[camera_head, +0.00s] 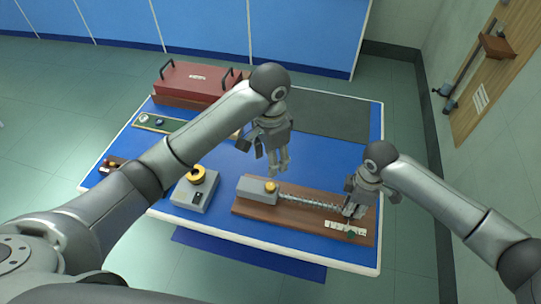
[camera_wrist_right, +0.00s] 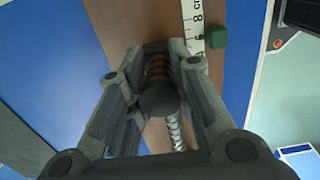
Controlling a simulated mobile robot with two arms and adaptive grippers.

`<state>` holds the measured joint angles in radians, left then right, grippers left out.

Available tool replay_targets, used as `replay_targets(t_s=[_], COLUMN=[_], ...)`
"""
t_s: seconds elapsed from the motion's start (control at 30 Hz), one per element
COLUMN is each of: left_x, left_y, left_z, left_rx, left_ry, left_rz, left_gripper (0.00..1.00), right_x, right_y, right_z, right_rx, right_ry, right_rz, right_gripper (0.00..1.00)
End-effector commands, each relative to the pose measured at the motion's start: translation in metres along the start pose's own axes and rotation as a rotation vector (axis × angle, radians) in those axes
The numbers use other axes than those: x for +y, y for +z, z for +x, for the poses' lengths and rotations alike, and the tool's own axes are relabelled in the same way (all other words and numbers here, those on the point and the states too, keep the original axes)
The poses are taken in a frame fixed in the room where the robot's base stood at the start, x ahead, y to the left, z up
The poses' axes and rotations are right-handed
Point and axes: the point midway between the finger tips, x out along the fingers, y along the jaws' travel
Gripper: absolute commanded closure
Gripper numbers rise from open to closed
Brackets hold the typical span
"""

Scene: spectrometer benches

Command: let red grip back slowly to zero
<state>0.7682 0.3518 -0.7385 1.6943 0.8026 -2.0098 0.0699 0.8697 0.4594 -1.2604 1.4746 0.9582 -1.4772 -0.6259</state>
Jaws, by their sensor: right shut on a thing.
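In the head view a coiled spring (camera_head: 312,202) runs along a wooden board (camera_head: 270,222) from a grey block with a yellow knob (camera_head: 270,187) towards the right end. My right gripper (camera_head: 352,209) is over that end. In the right wrist view the red grip (camera_wrist_right: 158,68), ringed in red and dark, sits between the fingers of my right gripper (camera_wrist_right: 158,90), which are shut on it. The spring also shows there (camera_wrist_right: 175,132). A white scale (camera_wrist_right: 196,22) and a green block (camera_wrist_right: 215,37) lie beside it. My left gripper (camera_head: 278,170) hangs above the table; its opening is unclear.
The blue table (camera_head: 330,158) also holds a grey box with a yellow dial (camera_head: 197,174), a red case with black handles (camera_head: 200,82) and a dark mat (camera_head: 335,117). A wooden door (camera_head: 500,75) is at the right wall. The blue area behind the board is partly clear.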

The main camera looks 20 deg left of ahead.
Motion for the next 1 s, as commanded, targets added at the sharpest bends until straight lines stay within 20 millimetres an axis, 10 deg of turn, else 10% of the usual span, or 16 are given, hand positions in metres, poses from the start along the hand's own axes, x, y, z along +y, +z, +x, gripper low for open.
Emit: replay_targets(t_s=[1.0], left_x=[0.0], left_y=[0.0], left_z=[-0.002], left_rx=[0.0], left_ry=[0.0], left_rz=[0.0], left_gripper=[0.51], right_x=[0.001], right_y=[-0.036], right_z=[-0.001], right_rx=[0.0], right_ry=[0.002], right_rz=[0.001], right_gripper=[1.0])
